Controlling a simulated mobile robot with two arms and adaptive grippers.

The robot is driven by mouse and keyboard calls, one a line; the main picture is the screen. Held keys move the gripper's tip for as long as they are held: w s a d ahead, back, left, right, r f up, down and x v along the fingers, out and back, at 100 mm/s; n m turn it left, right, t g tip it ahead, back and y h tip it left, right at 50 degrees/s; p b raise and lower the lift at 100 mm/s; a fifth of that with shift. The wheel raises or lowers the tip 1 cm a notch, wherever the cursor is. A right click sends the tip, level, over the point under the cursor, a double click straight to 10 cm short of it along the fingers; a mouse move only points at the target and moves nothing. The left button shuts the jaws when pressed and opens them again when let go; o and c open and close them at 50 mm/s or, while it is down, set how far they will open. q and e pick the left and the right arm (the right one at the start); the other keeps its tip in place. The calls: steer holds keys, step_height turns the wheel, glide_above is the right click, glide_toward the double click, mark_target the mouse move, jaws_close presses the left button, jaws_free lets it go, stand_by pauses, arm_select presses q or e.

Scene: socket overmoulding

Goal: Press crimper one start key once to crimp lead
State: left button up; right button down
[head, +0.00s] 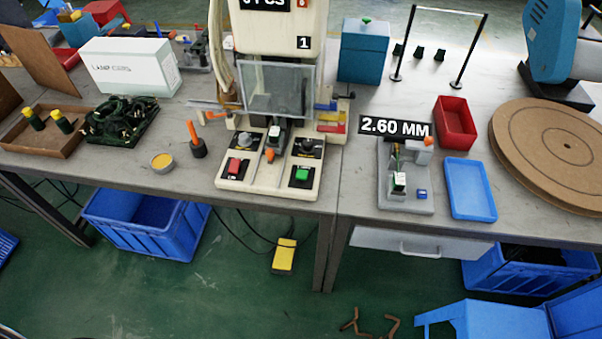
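Crimper one (305,28) is the cream machine in the middle of the table, marked with a black "1" plate. A clear guard (276,88) covers its work area. On its base are a green key (302,174) at the right and a red key (235,167) at the left, each on a black plate. A grey knob (245,140) and a black knob (307,146) sit behind them. A small orange-tipped part (270,154) lies between the keys. Nothing touches the green key. I see no lead clearly, and neither gripper is recognisable in view.
Left of the crimper stand an orange-topped black holder (196,140) and a round tin (162,162). Right are a small grey fixture (404,200) and a blue tray (469,190). A yellow pedal (284,257) lies on the floor. Brown bent pieces (388,327) show at the bottom edge, unclear.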

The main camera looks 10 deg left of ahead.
arm_select(q)
jaws_close()
steer(key=shift+s+a, duration=0.1)
stand_by(1.3)
